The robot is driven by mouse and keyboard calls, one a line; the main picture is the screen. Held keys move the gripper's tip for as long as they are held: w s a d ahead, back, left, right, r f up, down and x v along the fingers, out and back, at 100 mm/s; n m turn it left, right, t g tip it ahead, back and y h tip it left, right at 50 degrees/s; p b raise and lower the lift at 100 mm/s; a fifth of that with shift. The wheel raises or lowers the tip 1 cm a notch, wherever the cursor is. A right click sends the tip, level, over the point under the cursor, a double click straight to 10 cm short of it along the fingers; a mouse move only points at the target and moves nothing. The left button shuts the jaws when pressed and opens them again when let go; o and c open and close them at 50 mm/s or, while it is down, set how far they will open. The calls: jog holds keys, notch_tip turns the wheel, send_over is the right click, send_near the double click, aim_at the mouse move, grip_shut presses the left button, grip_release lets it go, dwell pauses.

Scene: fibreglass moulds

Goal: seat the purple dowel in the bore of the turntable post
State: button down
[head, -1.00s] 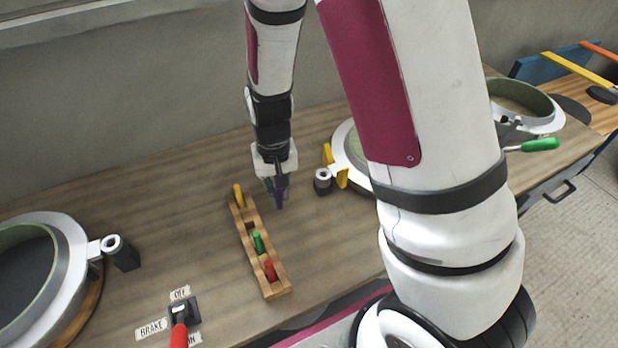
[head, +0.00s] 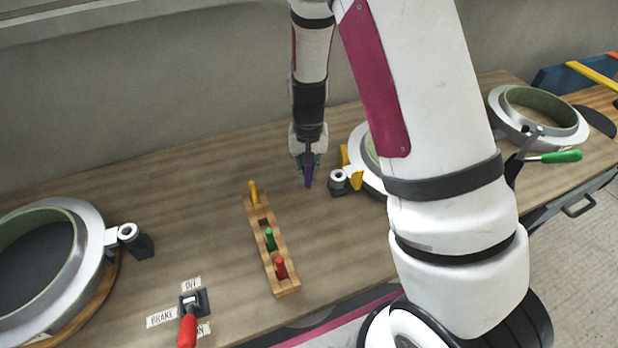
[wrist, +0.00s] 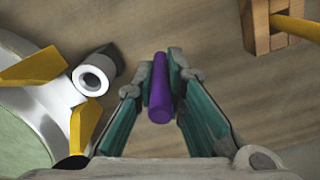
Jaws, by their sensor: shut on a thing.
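My gripper (head: 308,166) is shut on the purple dowel (head: 308,178), held pointing down above the bench. In the wrist view the dowel (wrist: 160,88) sits between the two green-sided fingers (wrist: 160,72). A short post with a pale, hollow top (head: 338,177) stands just right of the dowel, beside the middle ring mould; its open bore shows in the wrist view (wrist: 92,80), left of the dowel and apart from it. A similar post (head: 128,233) is attached to the left ring mould. Which post is the turntable's is not certain. Both bores look empty.
A wooden rack (head: 285,287) holds yellow, green and red dowels, with an empty slot. Yellow clamps (head: 356,180) flank the middle post. A red-handled brake lever (head: 188,328) stands at the front.

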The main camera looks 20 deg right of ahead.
aim_at(309, 179)
jog(key=shift+w+d+f, duration=0.15)
jog(key=shift+w+d, duration=0.05)
jog(key=shift+w, duration=0.15)
jog(key=shift+f, duration=1.6)
jog(key=shift+f, duration=0.1)
jog(key=c, duration=1.7)
grip_release()
jog(key=shift+f, duration=0.1)
jog(key=shift+o, duration=0.2)
